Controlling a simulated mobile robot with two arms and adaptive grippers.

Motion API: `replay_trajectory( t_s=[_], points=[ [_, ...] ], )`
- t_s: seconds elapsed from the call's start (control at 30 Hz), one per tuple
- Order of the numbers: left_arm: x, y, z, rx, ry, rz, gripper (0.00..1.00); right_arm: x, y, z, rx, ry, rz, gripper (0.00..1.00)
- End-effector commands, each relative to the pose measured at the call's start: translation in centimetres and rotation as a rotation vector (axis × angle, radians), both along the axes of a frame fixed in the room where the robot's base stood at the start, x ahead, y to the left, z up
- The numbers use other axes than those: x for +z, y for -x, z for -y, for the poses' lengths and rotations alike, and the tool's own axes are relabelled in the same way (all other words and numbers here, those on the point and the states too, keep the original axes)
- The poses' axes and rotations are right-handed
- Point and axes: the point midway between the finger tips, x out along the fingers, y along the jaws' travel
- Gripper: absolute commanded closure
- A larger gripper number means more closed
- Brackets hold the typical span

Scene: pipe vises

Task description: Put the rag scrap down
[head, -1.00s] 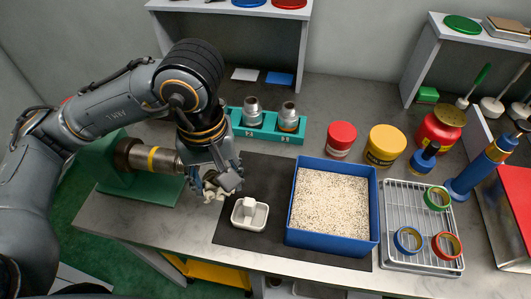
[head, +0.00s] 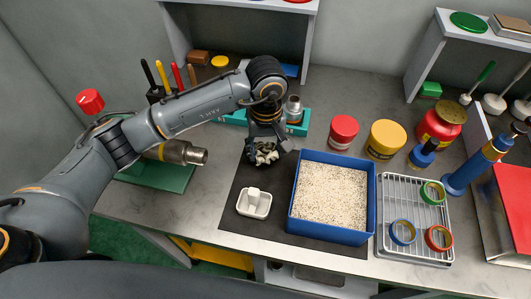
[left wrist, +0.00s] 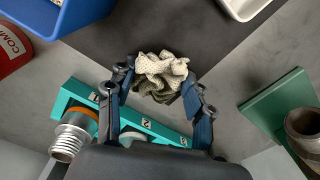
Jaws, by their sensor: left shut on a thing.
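The rag scrap (head: 265,153) is a crumpled off-white cloth. It also shows in the left wrist view (left wrist: 160,75), between the fingertips. My left gripper (head: 266,150) is shut on it and points down over the back part of the dark mat (head: 236,206). In the left wrist view the left gripper's fingers (left wrist: 158,88) press on it from both sides. I cannot tell whether the cloth touches the mat. My right gripper is not in view.
A white dish (head: 254,204) sits on the mat in front of the rag. A blue bin of granules (head: 374,205) stands to the right. A teal rack (head: 300,129) is behind the gripper. A green vise base (head: 175,178) holds a pipe to the left.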

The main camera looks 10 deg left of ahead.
Motion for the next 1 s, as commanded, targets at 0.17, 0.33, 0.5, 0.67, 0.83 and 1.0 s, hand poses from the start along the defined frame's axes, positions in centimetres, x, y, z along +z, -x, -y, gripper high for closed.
replay_trajectory(
  t_s=[0.17,0.33,0.5,0.67,0.83,1.0],
  points=[
    [-2.3,0.2,0.0,0.002,0.0,-0.005,0.77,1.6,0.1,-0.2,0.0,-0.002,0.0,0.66],
    [-2.9,0.1,0.0,-0.001,0.001,-0.002,0.77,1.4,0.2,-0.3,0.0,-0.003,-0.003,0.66],
    [-3.0,0.1,0.0,0.0,0.0,-0.001,0.77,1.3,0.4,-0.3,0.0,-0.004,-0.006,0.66],
    [-3.1,0.1,0.0,0.001,0.0,-0.001,0.42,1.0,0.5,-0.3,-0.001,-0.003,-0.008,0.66],
    [-3.1,0.1,0.0,0.001,0.0,-0.001,0.25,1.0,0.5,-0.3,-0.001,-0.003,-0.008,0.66],
    [-3.1,0.1,0.0,0.001,0.0,-0.001,0.25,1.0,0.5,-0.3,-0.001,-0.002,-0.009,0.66]
  ],
)
